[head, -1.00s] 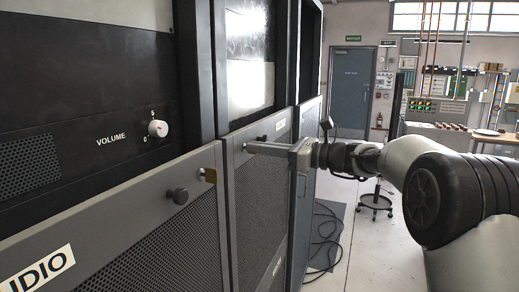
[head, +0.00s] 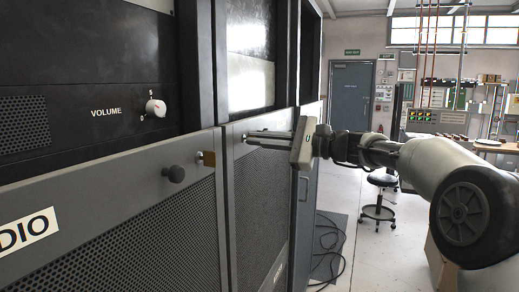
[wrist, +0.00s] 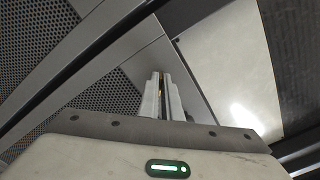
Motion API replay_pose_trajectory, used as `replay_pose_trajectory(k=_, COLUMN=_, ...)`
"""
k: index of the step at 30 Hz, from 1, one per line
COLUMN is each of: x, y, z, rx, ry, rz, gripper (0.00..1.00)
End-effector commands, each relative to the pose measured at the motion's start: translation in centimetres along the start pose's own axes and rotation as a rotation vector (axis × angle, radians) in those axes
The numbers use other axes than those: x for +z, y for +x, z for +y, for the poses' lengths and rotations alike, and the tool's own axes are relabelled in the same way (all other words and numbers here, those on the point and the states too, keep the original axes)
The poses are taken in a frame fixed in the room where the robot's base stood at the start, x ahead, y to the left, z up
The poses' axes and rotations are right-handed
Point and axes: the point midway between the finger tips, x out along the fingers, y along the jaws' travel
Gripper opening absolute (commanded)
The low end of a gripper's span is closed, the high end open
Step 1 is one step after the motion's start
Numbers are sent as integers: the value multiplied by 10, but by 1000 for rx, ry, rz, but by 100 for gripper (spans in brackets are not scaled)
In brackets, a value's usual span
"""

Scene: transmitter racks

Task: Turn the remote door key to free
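My gripper (head: 250,136) reaches from the right to the upper edge of the grey perforated door (head: 262,190) of the second rack. Its fingertips are at a small dark fitting on that door. In the wrist view the two pale fingers (wrist: 161,78) are close together, with a narrow gap. A small brass-coloured piece, apparently the key (wrist: 161,76), shows between their tips. The fingers hide most of it, and I cannot read its position or any marking. The gripper body is tilted in the head view.
Open floor lies right of the racks, with a black stool (head: 379,195) and a cable on a mat (head: 328,240).

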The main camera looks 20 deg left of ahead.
Motion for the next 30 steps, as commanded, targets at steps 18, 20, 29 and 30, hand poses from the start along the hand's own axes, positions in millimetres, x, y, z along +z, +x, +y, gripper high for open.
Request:
replay_pose_trajectory(k=18, x=-4, y=0, z=5, rx=-1, ry=-542, rz=1, gripper=0)
replay_pose_trajectory(k=20, x=-3, y=0, z=4, rx=-1, ry=-579, rz=1, gripper=0)
replay_pose_trajectory(k=29, x=-2, y=0, z=4, rx=-1, ry=-702, rz=1, gripper=0)
replay_pose_trajectory(k=30, x=-2, y=0, z=3, rx=-1, ry=-711, rz=1, gripper=0)
